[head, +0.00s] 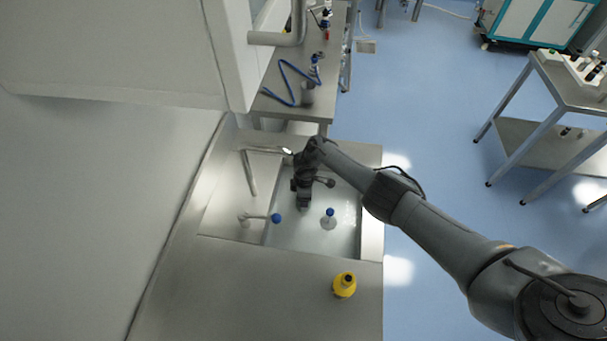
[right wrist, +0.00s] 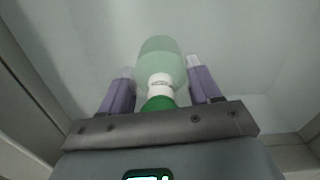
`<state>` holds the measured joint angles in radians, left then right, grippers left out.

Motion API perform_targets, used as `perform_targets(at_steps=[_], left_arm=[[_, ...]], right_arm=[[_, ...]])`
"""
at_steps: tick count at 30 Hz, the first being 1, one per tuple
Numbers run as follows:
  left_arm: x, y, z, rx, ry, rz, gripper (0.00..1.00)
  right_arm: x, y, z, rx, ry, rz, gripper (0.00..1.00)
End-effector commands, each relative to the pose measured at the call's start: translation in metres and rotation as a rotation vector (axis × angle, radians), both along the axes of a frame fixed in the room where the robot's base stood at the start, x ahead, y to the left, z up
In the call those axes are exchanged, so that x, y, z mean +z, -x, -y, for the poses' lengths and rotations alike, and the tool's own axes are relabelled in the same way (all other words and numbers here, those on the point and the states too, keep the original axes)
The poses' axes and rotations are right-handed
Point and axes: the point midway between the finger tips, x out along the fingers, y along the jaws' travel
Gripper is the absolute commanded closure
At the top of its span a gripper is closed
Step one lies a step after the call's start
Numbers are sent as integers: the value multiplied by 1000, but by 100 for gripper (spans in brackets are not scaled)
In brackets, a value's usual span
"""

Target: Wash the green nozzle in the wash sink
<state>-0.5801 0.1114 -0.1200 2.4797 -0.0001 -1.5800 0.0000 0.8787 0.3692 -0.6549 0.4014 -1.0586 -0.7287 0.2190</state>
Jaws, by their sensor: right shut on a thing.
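The green nozzle (right wrist: 159,104) shows in the right wrist view between the fingers of my right gripper (right wrist: 162,82). A white collar (right wrist: 160,87) and a rounded, translucent pale-green body (right wrist: 160,60) extend beyond it. The gripper is shut on this piece, though the contact is partly hidden by the gripper body. In the head view my right gripper (head: 304,204) points down over the wash sink (head: 345,243); its held piece cannot be made out there. My left gripper is not in view.
A yellow bottle (head: 344,285) stands on the front counter. Bare counter lies left of it.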

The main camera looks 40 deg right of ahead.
Motion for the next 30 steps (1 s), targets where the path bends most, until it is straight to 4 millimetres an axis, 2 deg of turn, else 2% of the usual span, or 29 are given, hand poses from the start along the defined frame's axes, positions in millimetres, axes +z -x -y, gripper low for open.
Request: perform_targets(at_steps=[1, 30], left_arm=[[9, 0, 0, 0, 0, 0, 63], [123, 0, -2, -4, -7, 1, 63]], right_arm=[[9, 0, 0, 0, 0, 1, 71], [125, 0, 0, 0, -1, 1, 71]])
